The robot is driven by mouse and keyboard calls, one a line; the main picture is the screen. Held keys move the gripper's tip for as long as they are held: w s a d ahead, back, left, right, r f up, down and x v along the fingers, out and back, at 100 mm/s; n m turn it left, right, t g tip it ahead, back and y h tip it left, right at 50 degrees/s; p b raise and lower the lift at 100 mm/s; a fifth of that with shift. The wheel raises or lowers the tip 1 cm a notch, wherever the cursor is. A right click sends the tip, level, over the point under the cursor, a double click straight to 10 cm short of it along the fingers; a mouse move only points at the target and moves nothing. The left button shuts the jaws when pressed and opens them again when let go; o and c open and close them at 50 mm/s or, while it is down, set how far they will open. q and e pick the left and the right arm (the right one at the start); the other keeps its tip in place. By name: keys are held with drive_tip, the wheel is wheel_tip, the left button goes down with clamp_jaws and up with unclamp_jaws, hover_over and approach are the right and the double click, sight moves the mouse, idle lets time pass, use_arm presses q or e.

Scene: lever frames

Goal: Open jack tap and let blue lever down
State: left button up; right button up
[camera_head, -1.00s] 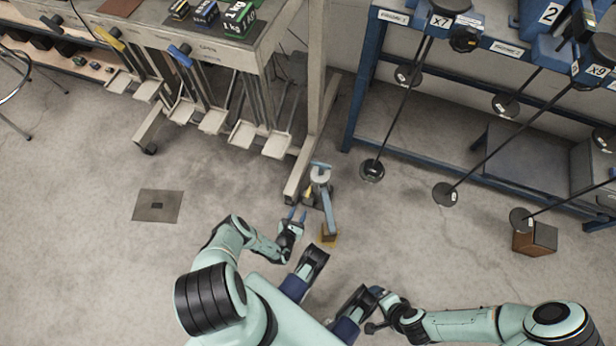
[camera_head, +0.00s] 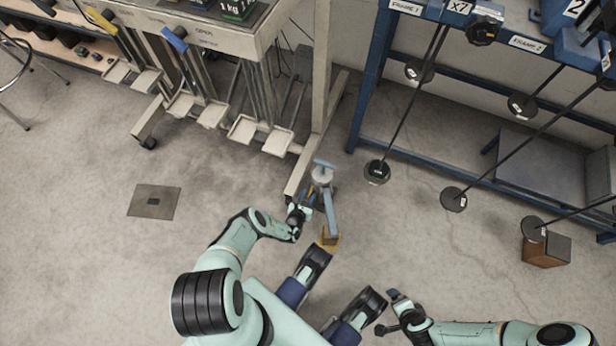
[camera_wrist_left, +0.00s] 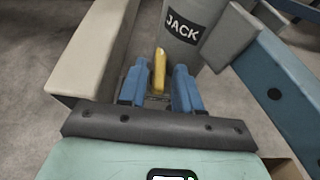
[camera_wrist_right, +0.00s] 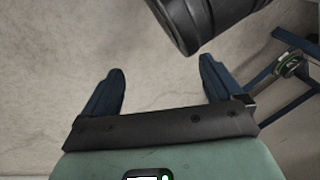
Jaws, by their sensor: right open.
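The jack (camera_head: 321,177) is a grey cylinder on the floor beside the beige frame's foot; its JACK label (camera_wrist_left: 183,28) shows in the left wrist view. The yellow tap (camera_wrist_left: 159,70) stands at its base. My left gripper (camera_head: 305,212) is beside the jack. Its fingers (camera_wrist_left: 159,88) are part-way apart on both sides of the tap, with narrow gaps visible. A blue bar (camera_head: 331,218) slopes from the jack toward a brown block; it also shows in the left wrist view (camera_wrist_left: 277,92). A blue-handled lever (camera_head: 174,39) is on the beige frame. My right gripper (camera_wrist_right: 161,92) is open and empty.
The beige frame's foot (camera_head: 300,177) lies close to my left gripper. Blue frames with rods and round weights (camera_head: 377,172) stand at the right. A brown block (camera_head: 546,250) is on the floor there. The floor around the dark plate (camera_head: 154,201) is clear.

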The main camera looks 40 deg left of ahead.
use_arm(q)
clamp_jaws()
drive_tip(key=shift+d+n+g+y, duration=0.25)
drive_tip(key=shift+n+g+y, duration=0.15)
drive_tip(key=shift+n+y, duration=0.55)
drive_tip(key=shift+w+n+g+y+b, duration=0.15)
drive_tip(key=shift+n+g+y+b, duration=0.2)
drive_tip(key=shift+n+y, duration=0.25)
use_arm(e)
drive_tip(key=shift+s+f, duration=0.55)
drive_tip(key=shift+s, duration=0.05)
use_arm(q)
drive_tip(key=shift+o, duration=1.5)
unclamp_jaws()
drive_tip(key=shift+d, duration=0.1)
drive_tip(key=shift+m, duration=0.25)
use_arm(e)
drive_tip(key=shift+r, duration=0.1)
